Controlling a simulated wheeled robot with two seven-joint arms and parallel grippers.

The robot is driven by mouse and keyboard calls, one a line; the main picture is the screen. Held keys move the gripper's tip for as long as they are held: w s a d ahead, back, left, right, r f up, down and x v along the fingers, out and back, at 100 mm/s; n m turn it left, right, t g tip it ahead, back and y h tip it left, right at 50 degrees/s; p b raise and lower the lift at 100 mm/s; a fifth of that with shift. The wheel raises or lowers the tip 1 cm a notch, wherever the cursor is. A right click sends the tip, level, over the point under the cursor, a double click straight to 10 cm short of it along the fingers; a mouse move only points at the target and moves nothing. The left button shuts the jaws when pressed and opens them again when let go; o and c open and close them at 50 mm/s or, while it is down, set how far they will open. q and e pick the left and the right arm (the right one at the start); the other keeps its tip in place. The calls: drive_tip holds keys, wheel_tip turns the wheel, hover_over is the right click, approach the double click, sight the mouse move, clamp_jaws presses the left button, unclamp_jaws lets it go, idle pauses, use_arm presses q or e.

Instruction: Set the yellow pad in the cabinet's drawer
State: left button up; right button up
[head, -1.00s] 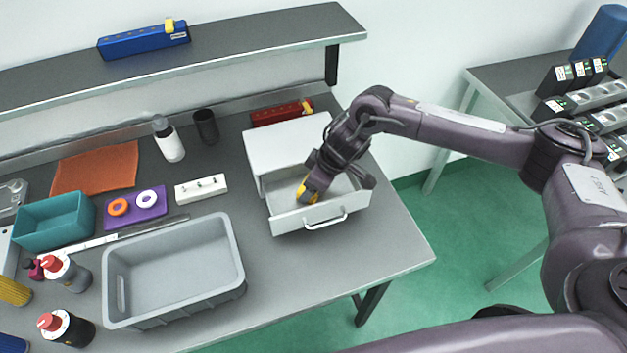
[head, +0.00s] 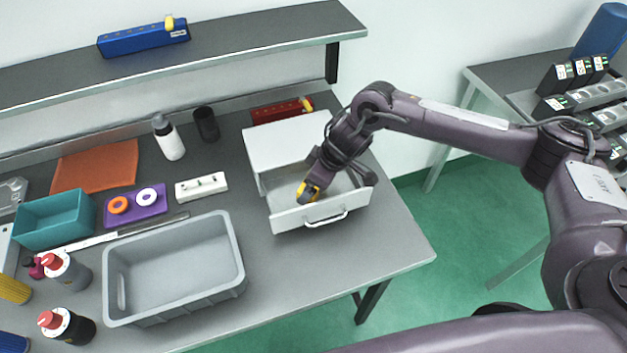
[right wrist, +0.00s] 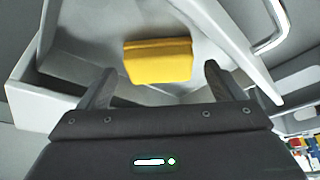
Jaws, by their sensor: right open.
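The white cabinet (head: 288,146) stands at the right end of the table with its drawer (head: 322,215) pulled out. The yellow pad (right wrist: 158,61) lies inside the drawer in the right wrist view, just beyond my fingertips. In the head view the yellow near my gripper (head: 308,190) is largely covered, so I cannot tell pad from finger there. My right gripper (right wrist: 155,85) is open over the drawer, its two dark fingers apart with nothing visible between them. My left gripper is not in view.
A grey bin (head: 175,268) stands left of the drawer, with a white block (head: 201,187) behind it. A red case (head: 281,110) lies behind the cabinet. The shelf (head: 240,42) runs above the back of the table. Clear tabletop lies in front of the drawer.

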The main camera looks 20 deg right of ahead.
drive_tip(key=b+v, duration=0.1)
drive_tip(key=v, duration=1)
drive_tip(key=shift+d, duration=0.15)
drive_tip(key=shift+s+r, duration=0.1)
